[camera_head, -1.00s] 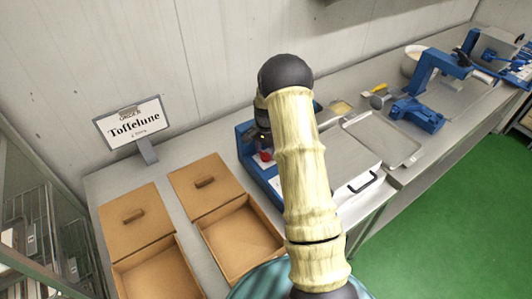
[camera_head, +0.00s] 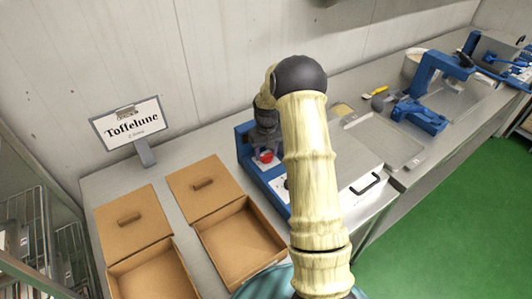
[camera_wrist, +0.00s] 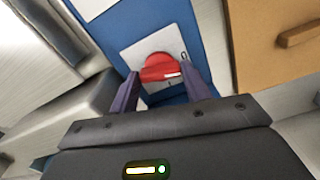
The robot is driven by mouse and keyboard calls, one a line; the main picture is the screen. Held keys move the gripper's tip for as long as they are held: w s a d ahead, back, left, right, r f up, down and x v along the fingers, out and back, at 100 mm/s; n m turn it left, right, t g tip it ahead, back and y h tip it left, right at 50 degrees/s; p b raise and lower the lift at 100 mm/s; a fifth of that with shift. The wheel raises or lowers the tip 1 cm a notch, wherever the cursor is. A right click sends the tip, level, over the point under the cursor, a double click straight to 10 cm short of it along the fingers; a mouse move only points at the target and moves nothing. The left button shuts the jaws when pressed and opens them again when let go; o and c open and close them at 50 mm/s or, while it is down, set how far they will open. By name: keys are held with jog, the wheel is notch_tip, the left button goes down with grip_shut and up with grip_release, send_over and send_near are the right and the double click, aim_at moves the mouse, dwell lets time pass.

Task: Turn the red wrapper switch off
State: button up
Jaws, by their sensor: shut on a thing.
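The red wrapper switch (camera_wrist: 160,66) is a rounded red knob on a white plate, set on a blue machine base (camera_wrist: 160,28). In the wrist view my gripper (camera_wrist: 160,76) has its two dark fingers on either side of the knob and is shut on it. In the head view the red switch (camera_head: 265,157) shows just below my dark wrist, on the blue wrapper machine (camera_head: 247,150). My arm hides the machine's right part. The knob's exact turn position is hard to read.
Two open cardboard boxes (camera_head: 205,183) lie left of the machine, with a "Toffelune" sign (camera_head: 130,125) behind them. A metal tray (camera_head: 395,150) and a blue press (camera_head: 425,95) stand to the right. The wall is close behind.

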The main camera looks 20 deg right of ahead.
aim_at(266, 155)
jog(key=shift+r+n, duration=0.1)
jog(key=shift+n, duration=1.2)
jog(key=shift+w, duration=0.1)
jog(key=o, duration=1)
notch_tip(266, 155, up, 17)
jog(key=b, duration=0.3)
jog(key=shift+r, duration=0.2)
jog(key=shift+a, duration=0.1)
